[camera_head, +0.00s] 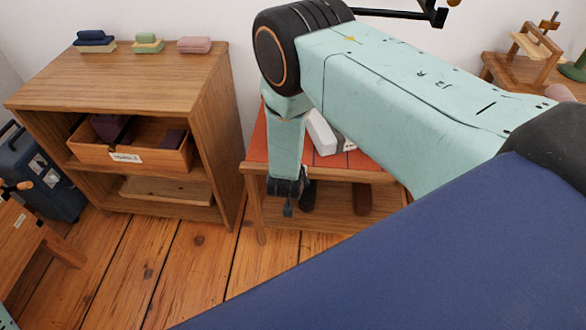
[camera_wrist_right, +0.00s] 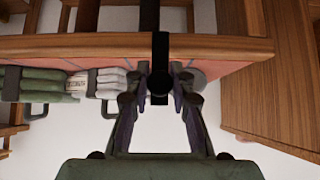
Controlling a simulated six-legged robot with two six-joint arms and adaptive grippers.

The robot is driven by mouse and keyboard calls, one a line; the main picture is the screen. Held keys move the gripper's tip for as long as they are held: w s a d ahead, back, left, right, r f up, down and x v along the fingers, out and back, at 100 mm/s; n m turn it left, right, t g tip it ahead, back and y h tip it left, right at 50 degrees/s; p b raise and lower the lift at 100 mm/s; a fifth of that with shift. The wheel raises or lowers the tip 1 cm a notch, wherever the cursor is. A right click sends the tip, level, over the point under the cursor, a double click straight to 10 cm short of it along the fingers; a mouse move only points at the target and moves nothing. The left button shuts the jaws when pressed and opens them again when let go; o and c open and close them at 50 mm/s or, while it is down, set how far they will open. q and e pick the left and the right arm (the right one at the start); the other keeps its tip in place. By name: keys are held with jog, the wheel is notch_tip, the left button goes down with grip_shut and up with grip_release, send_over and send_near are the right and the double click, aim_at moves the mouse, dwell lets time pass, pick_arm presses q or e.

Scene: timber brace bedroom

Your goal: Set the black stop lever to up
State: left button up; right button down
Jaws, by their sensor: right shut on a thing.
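In the wrist view a black lever (camera_wrist_right: 149,18) runs as a dark bar across the table's wooden front edge. Its end lies between the fingertips of my right gripper (camera_wrist_right: 160,88), which is shut on it. In the head view my right gripper (camera_head: 288,190) hangs at the front edge of the red-topped table (camera_head: 258,140), with a dark part (camera_head: 308,194) close beside it. The gripper and arm hide much of the lever there. I cannot tell clearly whether the lever is up or down. My left gripper is out of view.
A white object (camera_head: 322,133) lies on the red table top; the wrist view also shows green rolls (camera_wrist_right: 45,83) there. A wooden cabinet (camera_head: 130,75) with an open drawer (camera_head: 150,155) stands to the left. Bare floor (camera_head: 135,265) lies in front.

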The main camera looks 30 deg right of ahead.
dwell(0.5)
jog(key=c, duration=1.1)
grip_release()
jog(key=shift+c, duration=0.2)
jog(key=v, duration=1.2)
jog(key=shift+a, duration=0.1)
